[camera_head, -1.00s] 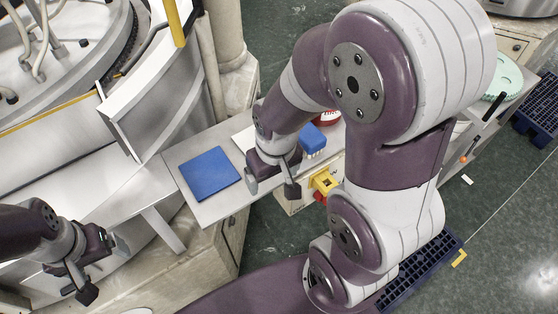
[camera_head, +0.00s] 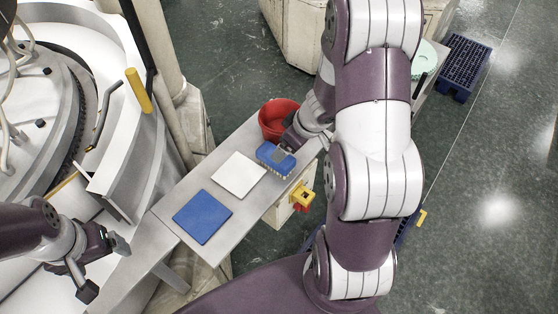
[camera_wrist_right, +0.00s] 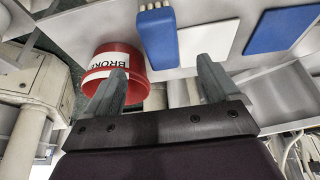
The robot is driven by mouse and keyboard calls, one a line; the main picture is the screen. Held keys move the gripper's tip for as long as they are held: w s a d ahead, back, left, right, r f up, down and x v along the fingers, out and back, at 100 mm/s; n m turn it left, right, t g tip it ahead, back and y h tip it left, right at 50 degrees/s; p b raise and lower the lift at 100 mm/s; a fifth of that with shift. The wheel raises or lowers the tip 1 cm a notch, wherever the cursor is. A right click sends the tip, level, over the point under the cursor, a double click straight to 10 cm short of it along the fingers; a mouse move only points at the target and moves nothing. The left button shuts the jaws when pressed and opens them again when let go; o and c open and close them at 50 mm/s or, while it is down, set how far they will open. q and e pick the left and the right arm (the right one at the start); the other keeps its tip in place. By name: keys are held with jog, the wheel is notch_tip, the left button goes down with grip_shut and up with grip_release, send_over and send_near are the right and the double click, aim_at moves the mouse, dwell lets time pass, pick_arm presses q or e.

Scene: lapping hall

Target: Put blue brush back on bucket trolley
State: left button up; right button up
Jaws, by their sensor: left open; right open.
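The blue brush (camera_head: 275,158) with pale bristles is at the far end of a narrow grey top (camera_head: 180,192), beside a white pad. I cannot tell for certain whether this top is the bucket trolley. The brush also shows in the right wrist view (camera_wrist_right: 158,40), beyond the fingers. My left gripper (camera_head: 103,268) is open and empty at lower left, away from the brush.
A red bucket (camera_head: 276,117) with lettering stands at the top's far end. A white pad (camera_head: 239,175) and a blue pad (camera_head: 202,217) lie on the top. A yellow part (camera_head: 303,195) is below its right edge. A large round machine (camera_head: 50,130) fills the left.

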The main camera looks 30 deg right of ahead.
jog(key=b+x, duration=0.4)
jog(key=x, duration=0.5)
jog(key=shift+w+a+f, duration=0.1)
jog(key=shift+a+f, duration=0.05)
jog(key=shift+f, duration=0.05)
jog(key=shift+w+f, duration=0.1)
jog(key=shift+f, duration=0.15)
jog(key=shift+f, duration=0.2)
jog(key=c, duration=1.2)
